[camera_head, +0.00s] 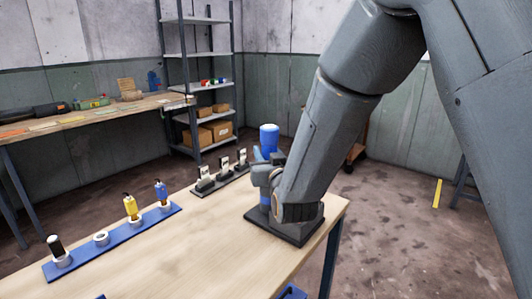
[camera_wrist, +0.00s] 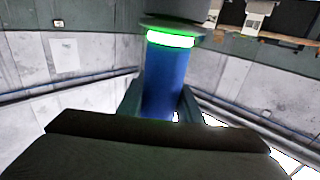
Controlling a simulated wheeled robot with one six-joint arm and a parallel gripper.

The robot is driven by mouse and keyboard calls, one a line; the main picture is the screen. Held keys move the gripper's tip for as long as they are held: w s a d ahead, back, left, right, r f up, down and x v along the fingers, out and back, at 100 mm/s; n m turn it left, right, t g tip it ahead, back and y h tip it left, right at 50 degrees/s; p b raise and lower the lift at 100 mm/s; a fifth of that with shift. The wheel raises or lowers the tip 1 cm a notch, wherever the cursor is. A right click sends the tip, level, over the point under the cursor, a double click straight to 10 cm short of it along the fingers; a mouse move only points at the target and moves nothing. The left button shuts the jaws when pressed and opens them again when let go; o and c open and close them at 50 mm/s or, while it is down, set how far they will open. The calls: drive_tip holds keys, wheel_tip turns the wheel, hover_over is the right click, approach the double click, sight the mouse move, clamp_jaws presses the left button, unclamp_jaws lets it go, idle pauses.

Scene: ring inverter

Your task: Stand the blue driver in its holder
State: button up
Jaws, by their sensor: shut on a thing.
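A blue-handled driver (camera_head: 160,191) stands upright at the right end of the blue holder strip (camera_head: 83,256), at a white ring (camera_head: 166,207). A yellow driver (camera_head: 130,207) and a black-handled one (camera_head: 55,246) stand at other rings, and one ring (camera_head: 101,239) is empty. My gripper (camera_head: 264,165) is at the table's right, shut on a blue cylinder (camera_head: 269,137) above a dark base (camera_head: 256,226). In the wrist view the cylinder (camera_wrist: 165,80) sits between my fingers (camera_wrist: 161,103), with a lit green band above them. My arm hides part of the cylinder and base.
A dark rack with several upright pale-faced pieces (camera_head: 223,170) stands behind, left of my gripper. The tabletop (camera_head: 190,250) between the strip and the base is clear. A workbench (camera_head: 90,115) and a shelf unit (camera_head: 200,55) stand farther back.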

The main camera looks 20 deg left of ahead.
drive_tip(key=shift+f, duration=0.1)
idle(0.4)
drive_tip(key=o, duration=1.3)
drive_tip(key=shift+c, duration=0.2)
drive_tip(key=shift+o, duration=0.2)
drive_tip(key=shift+f, duration=0.15)
drive_tip(key=shift+s+d, duration=0.1)
